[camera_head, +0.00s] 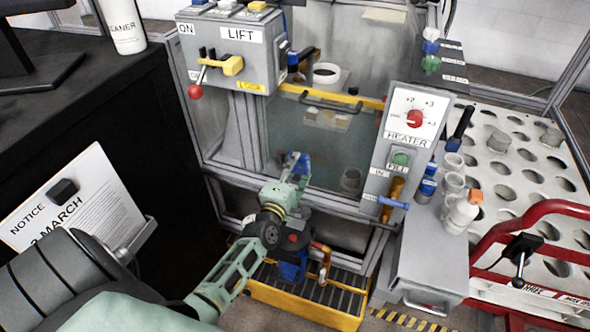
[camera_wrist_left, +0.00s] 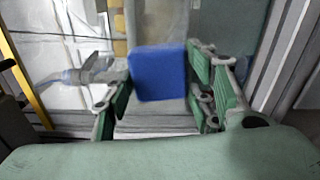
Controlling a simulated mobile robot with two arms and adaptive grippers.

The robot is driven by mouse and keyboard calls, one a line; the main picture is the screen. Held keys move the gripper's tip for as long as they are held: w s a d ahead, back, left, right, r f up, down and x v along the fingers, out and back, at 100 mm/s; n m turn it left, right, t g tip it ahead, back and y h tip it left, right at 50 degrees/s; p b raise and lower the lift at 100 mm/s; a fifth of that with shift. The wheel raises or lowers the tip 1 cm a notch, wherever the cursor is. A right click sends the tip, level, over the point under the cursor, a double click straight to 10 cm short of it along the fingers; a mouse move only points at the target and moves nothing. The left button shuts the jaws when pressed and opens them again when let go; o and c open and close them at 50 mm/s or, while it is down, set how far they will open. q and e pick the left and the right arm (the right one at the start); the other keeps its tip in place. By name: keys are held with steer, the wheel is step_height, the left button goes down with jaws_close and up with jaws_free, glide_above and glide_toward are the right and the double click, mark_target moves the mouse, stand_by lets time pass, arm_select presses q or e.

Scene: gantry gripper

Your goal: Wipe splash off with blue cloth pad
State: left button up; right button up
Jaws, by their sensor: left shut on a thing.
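My left gripper (camera_head: 294,168) is in front of the tank's clear front panel (camera_head: 285,125). It is shut on the blue cloth pad (camera_wrist_left: 158,73), which sits between the green fingers in the left wrist view, facing the panel. In the head view only a little blue of the pad (camera_head: 303,163) shows past the fingers. I cannot tell whether the pad touches the panel. Pale brownish patches (camera_head: 327,119) show at the panel's upper part; I cannot tell whether they are the splash or things behind it. My right gripper is not in view.
A lift box (camera_head: 228,50) with a red-knobbed lever stands at upper left. A heater panel (camera_head: 407,130) is right of the tank. A yellow-framed grate (camera_head: 300,299) lies below. A red rail (camera_head: 520,225) and perforated table (camera_head: 510,165) are at right.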

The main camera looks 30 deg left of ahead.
mark_target(326, 162)
arm_select(q)
steer(key=shift+w+a+b, duration=0.15)
steer(key=shift+w+b, duration=0.15)
steer(key=shift+w, duration=0.3)
steer(key=shift+w, duration=0.35)
stand_by(0.3)
steer(key=shift+w+d+p, duration=0.15)
steer(key=shift+w+d, duration=0.05)
steer(key=shift+d, duration=0.75)
steer(key=shift+w+d+p, duration=0.15)
steer(key=shift+w+d, duration=0.05)
steer(key=shift+d, duration=0.75)
steer(key=shift+w+d, duration=0.25)
steer(key=shift+d, duration=0.7)
steer(key=shift+w+d, duration=0.25)
steer(key=shift+d, duration=0.65)
steer(key=shift+a, duration=0.15)
